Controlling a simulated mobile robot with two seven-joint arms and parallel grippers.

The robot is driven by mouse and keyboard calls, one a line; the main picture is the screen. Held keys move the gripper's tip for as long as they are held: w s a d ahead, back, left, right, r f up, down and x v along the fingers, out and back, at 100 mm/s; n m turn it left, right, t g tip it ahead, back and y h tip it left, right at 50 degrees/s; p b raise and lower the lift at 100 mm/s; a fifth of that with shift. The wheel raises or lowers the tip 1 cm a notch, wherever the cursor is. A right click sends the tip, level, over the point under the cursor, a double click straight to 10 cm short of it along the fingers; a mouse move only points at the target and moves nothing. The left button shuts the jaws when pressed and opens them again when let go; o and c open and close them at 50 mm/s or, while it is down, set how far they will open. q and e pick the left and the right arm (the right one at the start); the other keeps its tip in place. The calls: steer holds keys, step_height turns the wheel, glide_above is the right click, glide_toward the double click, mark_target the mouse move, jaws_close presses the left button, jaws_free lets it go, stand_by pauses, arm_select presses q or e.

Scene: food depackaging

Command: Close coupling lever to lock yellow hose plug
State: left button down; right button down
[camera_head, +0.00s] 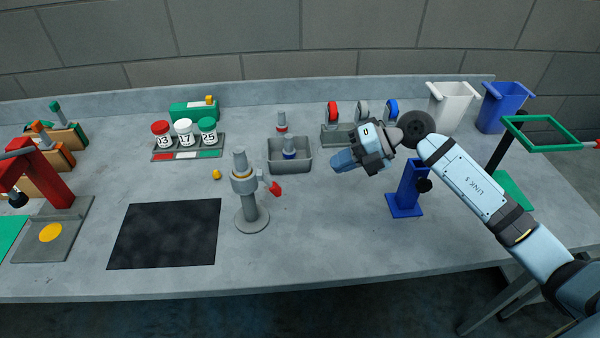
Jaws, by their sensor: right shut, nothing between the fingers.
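A grey coupling post (249,207) stands upright on a round base near the middle of the table. A grey cylindrical plug (239,160) with a thin yellowish band at its lower end sits upright in the top of the coupling. The red-ended coupling lever (275,188) sticks out to the right of the post and slants downward, away from its body. My right gripper (336,161) is shut and empty, above the table to the right of the lever and apart from it. My left gripper is not in view.
A grey bin (308,159) stands behind the post, and a blue stand (396,205) is below my right arm.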

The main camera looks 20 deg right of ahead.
mark_target(279, 189)
steer(key=p+x, duration=0.3)
steer(key=x, duration=0.9)
steer(key=shift+a+r, duration=0.1)
steer(key=shift+a, duration=0.05)
steer(key=shift+w+a+f, duration=0.15)
steer(key=shift+a+f, duration=0.2)
steer(key=shift+a, duration=0.1)
